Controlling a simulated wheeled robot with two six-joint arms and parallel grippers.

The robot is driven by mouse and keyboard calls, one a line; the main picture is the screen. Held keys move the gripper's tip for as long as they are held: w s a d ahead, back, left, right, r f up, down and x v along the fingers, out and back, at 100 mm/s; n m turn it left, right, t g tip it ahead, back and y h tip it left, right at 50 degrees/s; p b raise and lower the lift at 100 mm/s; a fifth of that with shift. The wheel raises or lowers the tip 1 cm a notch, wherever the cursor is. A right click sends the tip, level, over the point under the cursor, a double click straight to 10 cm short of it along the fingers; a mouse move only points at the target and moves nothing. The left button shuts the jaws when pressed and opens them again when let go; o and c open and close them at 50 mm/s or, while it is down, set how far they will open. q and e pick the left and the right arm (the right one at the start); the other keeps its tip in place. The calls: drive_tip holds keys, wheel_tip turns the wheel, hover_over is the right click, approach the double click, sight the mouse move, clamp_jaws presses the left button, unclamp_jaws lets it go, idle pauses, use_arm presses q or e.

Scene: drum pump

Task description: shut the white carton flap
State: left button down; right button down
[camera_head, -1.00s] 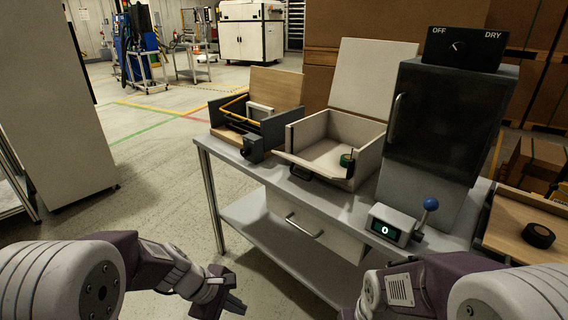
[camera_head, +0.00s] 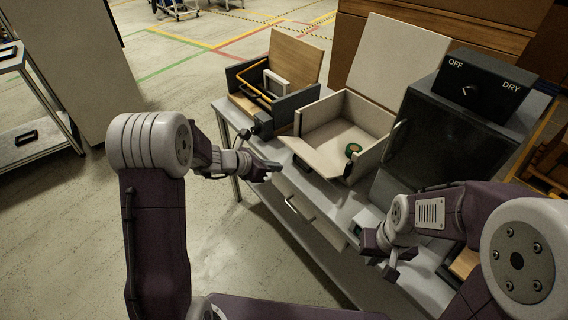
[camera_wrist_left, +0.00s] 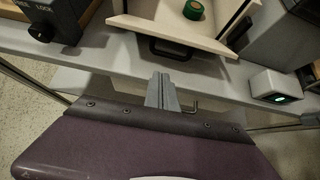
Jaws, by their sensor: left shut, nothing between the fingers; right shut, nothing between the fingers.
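The white carton (camera_head: 325,122) stands open on the table. Its large white back panel (camera_head: 396,62) stands upright, and its front flap (camera_head: 318,157) is tilted down outward, with a black handle at its edge. The handle (camera_wrist_left: 165,48) also shows in the left wrist view. A green tape roll (camera_head: 352,150) lies inside. My left gripper (camera_head: 272,168) is shut and empty, just in front of the flap and left of it, apart from it as far as I can see. My right gripper (camera_head: 383,268) is shut and empty, near the table's front edge below the dark cabinet.
A dark-sided wooden box (camera_head: 270,90) with a yellow bar stands left of the carton. A dark-doored cabinet (camera_head: 440,140) stands close on its right, with an OFF/DRY box on top. A drawer (camera_head: 300,205) sits under the tabletop.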

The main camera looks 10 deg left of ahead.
sight(308, 161)
use_arm(q)
drive_tip(key=x, duration=0.7)
drive_tip(key=shift+w+d+f+b, duration=0.1)
drive_tip(key=shift+w+d+b, duration=0.1)
drive_tip(key=shift+b, duration=0.1)
drive_tip(key=shift+w+d+f, duration=0.25)
drive_tip(key=shift+d+f, duration=0.1)
drive_tip(key=shift+w+d+f, duration=0.1)
drive_tip(key=shift+w, duration=0.05)
